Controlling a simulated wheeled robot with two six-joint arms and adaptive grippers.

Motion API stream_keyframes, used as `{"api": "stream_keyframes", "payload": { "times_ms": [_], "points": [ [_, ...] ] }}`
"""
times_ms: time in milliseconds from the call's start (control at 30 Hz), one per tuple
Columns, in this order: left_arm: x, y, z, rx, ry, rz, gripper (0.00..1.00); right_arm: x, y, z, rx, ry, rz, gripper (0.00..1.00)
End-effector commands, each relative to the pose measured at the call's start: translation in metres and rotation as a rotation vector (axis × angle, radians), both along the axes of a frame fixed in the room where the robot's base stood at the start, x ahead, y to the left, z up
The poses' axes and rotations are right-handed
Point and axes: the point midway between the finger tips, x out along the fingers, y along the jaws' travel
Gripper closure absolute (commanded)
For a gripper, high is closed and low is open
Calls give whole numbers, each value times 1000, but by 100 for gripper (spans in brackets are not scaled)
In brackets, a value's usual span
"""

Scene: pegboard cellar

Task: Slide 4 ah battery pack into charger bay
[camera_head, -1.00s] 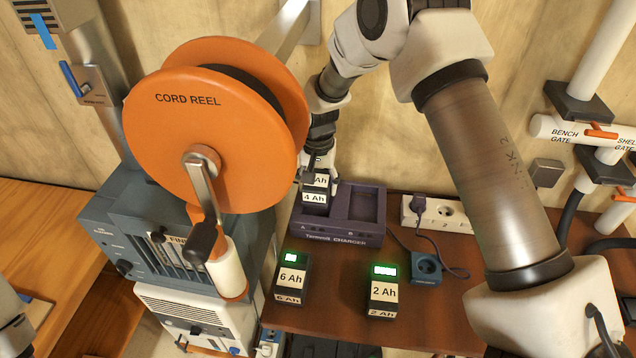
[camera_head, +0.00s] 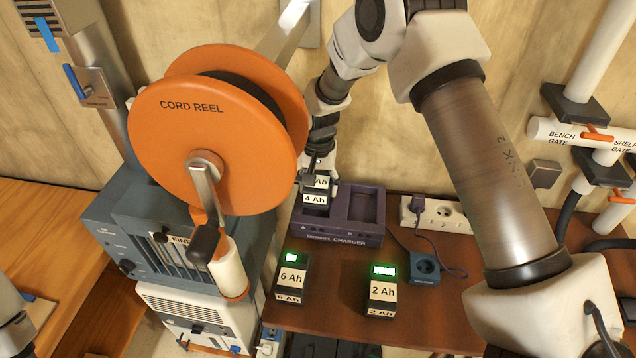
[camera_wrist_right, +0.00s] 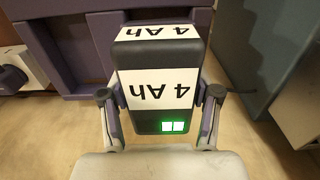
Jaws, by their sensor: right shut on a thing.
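The 4 Ah battery pack (camera_head: 315,199) is dark with white labels and is at the left bay of the purple charger (camera_head: 345,238) in the head view. My right gripper (camera_head: 311,178) is shut on it from above. In the right wrist view the pack (camera_wrist_right: 158,88) sits between both fingers, its green light lit, with part of the charger (camera_wrist_right: 75,50) beyond it. I cannot tell whether the pack is seated in the bay or just over it. The charger's right bay is empty. My left gripper is not in view; only a bit of that arm shows at the left edge.
A 6 Ah pack (camera_head: 292,278) and a 2 Ah pack (camera_head: 382,288) stand on the brown bench (camera_head: 336,318) in front of the charger. A blue plug box (camera_head: 425,268) and a power strip (camera_head: 440,213) are to the right. The orange cord reel (camera_head: 210,130) rises close to the left.

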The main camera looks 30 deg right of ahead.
Motion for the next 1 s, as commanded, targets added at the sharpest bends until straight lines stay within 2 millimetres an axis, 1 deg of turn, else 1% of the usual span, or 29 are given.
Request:
{"api": "stream_keyframes", "payload": {
  "times_ms": [333, 567, 1000],
  "points": [
    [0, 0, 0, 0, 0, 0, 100, 0, 0, 0, 0, -1, 0, 68],
    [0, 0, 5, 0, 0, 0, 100, 1, 0, 1, 0, -1, 0, 68],
    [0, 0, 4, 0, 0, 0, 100, 1, 0, -1, 0, -1, 0, 68]
  ]
}}
